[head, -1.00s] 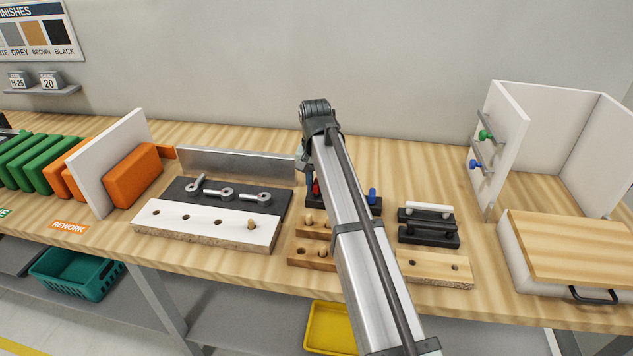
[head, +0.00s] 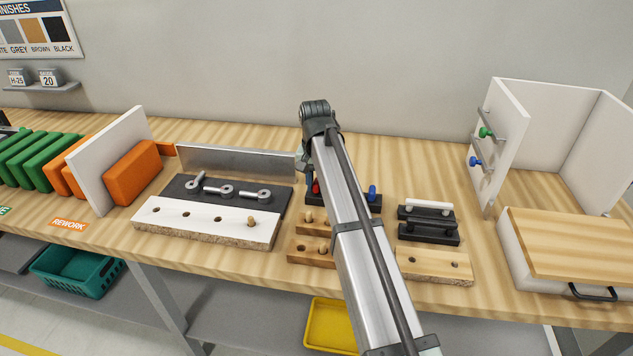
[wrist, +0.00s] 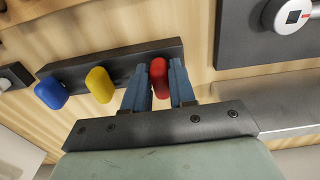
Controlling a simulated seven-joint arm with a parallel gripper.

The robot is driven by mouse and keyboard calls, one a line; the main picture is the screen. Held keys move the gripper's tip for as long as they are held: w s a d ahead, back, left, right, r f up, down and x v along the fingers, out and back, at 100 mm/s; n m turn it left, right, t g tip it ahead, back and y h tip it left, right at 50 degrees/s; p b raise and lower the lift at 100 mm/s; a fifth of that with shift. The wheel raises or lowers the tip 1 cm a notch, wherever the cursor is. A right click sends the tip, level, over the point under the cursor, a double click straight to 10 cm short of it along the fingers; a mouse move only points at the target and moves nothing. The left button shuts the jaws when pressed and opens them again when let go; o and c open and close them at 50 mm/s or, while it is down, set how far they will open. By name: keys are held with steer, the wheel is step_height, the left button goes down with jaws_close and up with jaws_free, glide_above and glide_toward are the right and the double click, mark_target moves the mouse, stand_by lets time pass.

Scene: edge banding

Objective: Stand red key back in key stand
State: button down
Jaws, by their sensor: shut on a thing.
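The red key (wrist: 159,77) is between the blue fingers of my gripper (wrist: 160,85) in the wrist view, and the gripper is shut on it. The key is over the end of the black key stand (wrist: 122,66), in line with the yellow key (wrist: 100,85) and the blue key (wrist: 50,92). I cannot tell how deep its lower end sits. In the head view, a bit of the red key (head: 316,187) shows left of my arm, and the blue key (head: 372,193) shows to the right. My arm hides the yellow key and most of the stand there.
A dark fixture with metal clamps and a white drilled panel (head: 205,221) lies left of the stand. Drilled wooden blocks (head: 433,265) and black blocks with handles (head: 428,232) lie in front and to the right. A white cabinet (head: 510,125) stands farther right. Bare bench lies behind.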

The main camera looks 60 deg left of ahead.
stand_by(0.4)
steer(key=c, duration=0.8)
jaws_free()
steer(key=shift+c, duration=0.2)
steer(key=shift+r, duration=0.15)
steer(key=shift+r, duration=2.3)
